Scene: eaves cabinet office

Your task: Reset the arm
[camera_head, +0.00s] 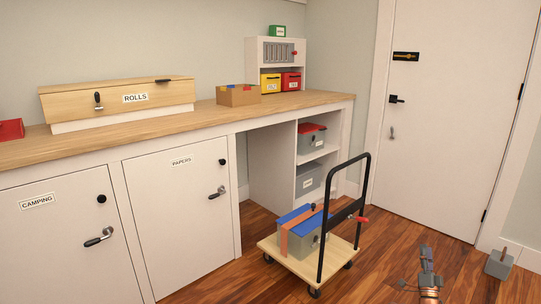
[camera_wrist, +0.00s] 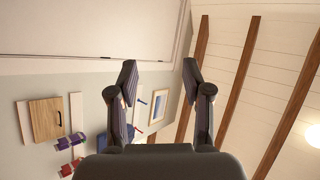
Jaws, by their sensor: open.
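My gripper (camera_wrist: 159,72) shows in the wrist view with its two dark fingers spread apart. Nothing is between them. The fingers stand in front of a pale panel, a wall and a sloped ceiling with brown beams, so the wrist camera faces up and away from the floor. In the head view, a grey part with orange bands at the lower right looks like my arm, low in the picture and right of the trolley (camera_head: 288,258). The finger opening cannot be made out there.
The trolley carries a grey box with a blue lid (camera_head: 298,236) and has a black handle. A grey block (camera_head: 499,263) stands on the floor near the white door (camera_head: 450,110). The counter (camera_head: 215,113) and cabinets fill the left. Wood floor is open between trolley and door.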

